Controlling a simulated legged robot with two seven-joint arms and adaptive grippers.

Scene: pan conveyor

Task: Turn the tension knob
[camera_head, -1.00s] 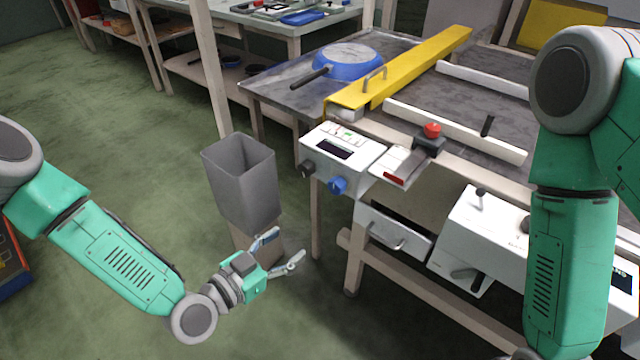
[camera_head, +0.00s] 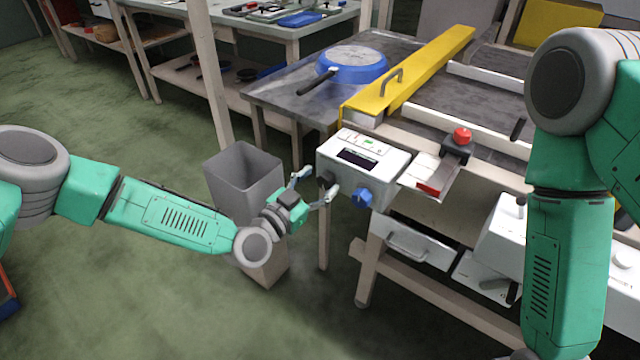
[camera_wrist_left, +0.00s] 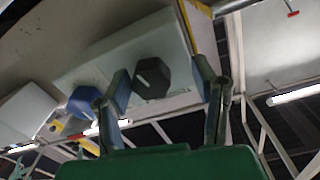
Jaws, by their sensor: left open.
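A white control box (camera_head: 372,155) on the front of the conveyor table carries a black knob (camera_head: 326,179) at its left and a blue knob (camera_head: 362,198) to the right. I cannot read which is the tension knob. My left gripper (camera_head: 315,187) is open close to the black knob. In the left wrist view, the black knob (camera_wrist_left: 151,77) shows between the spread fingers of the left gripper (camera_wrist_left: 163,80), with no clear contact. The blue knob (camera_wrist_left: 82,104) lies outside them, left of the left finger. My right arm shows at the right; its gripper is out of frame.
A grey bin (camera_head: 240,178) stands just behind my left gripper. A red button (camera_head: 462,136) is to the right of the box. Open floor lies to the left.

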